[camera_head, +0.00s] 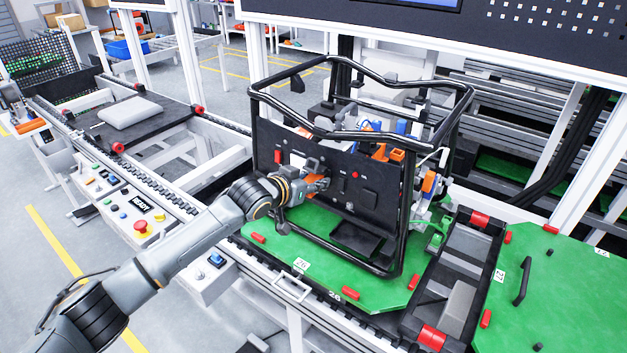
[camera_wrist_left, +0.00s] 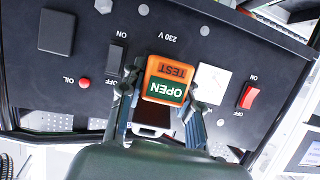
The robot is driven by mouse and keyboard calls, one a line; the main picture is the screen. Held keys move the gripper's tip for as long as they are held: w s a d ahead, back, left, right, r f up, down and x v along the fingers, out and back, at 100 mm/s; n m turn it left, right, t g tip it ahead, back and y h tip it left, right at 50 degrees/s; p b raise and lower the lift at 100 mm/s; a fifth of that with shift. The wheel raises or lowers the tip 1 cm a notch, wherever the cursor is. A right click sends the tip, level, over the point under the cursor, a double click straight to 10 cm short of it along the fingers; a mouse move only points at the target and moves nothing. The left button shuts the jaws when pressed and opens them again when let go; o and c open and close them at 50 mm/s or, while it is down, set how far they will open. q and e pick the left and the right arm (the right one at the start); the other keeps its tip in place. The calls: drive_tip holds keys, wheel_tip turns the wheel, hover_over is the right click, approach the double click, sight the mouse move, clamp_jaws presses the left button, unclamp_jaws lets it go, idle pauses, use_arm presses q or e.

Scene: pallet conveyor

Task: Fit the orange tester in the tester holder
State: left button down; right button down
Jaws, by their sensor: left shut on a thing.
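The orange tester (camera_wrist_left: 171,68), with a green OPEN label and the word TEST, is between the fingers of my left gripper (camera_wrist_left: 164,100) in the left wrist view. The gripper is shut on it, in front of the generator's black control panel (camera_wrist_left: 75,85). I cannot tell whether the tester touches the panel or sits in a socket. In the head view my left gripper (camera_head: 320,184) is at the panel's left part, and the tester is mostly hidden. I cannot clearly make out the tester holder. My right gripper is not in view.
The generator's black tube frame (camera_head: 330,245) stands around the panel, on a green pallet (camera_head: 385,292). A button box with a red emergency stop (camera_head: 141,226) sits on the conveyor's front side. An orange-edged stand (camera_head: 28,127) is at far left. Another green pallet (camera_head: 560,300) lies right.

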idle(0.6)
use_arm(q)
drive_tip(key=shift+s, duration=0.1)
drive_tip(key=shift+s+a+r+p, duration=0.1)
drive_tip(key=shift+s+a+p, duration=0.8)
drive_tip(key=shift+p, duration=0.4)
drive_tip(key=shift+s, duration=0.35)
drive_tip(key=shift+s+a+p, duration=0.1)
drive_tip(key=shift+a+p, duration=0.05)
drive_tip(key=shift+p, duration=0.2)
drive_tip(key=shift+s+a+p, duration=0.85)
drive_tip(key=shift+s+p, duration=0.1)
drive_tip(key=shift+s, duration=0.2)
